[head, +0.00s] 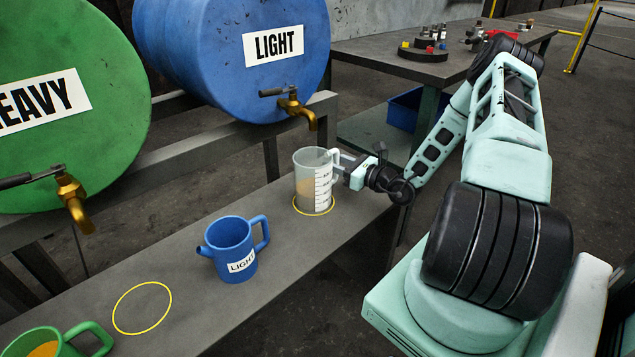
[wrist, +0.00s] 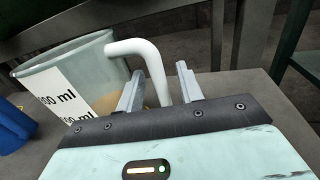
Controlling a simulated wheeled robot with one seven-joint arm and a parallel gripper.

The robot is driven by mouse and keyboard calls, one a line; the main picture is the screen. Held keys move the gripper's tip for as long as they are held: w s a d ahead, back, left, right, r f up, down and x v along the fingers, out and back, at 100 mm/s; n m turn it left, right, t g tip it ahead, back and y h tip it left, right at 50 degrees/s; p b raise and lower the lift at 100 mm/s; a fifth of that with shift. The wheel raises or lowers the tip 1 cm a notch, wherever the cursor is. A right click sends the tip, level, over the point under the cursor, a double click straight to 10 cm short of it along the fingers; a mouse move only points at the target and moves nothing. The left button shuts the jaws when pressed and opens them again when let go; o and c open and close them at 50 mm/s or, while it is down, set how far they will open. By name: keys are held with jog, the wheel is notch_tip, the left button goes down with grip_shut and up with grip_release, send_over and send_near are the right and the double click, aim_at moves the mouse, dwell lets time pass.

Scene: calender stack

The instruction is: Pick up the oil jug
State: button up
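A clear measuring jug (head: 312,177) with a white ml scale and amber liquid stands upright inside a yellow ring on the bench, below the blue drum's tap. Its white handle points right; in the wrist view the handle (wrist: 152,62) curves down between my fingers. My gripper (head: 345,168) is at the handle side of the jug. In the wrist view my gripper (wrist: 159,68) is open, with one finger on each side of the handle and visible gaps. A blue can labelled LIGHT (head: 232,243) and a green can (head: 58,341) with amber liquid stand further left.
A blue LIGHT drum (head: 233,55) and a green HEAVY drum (head: 65,110) lie on a rack behind the bench (head: 200,330). Brass taps (head: 296,107) project over it. An empty yellow ring (head: 142,308) is left of the blue can. A table (head: 375,48) stands behind.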

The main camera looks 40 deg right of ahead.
jog(key=shift+w, duration=0.1)
grip_shut()
jog(key=shift+r, duration=0.25)
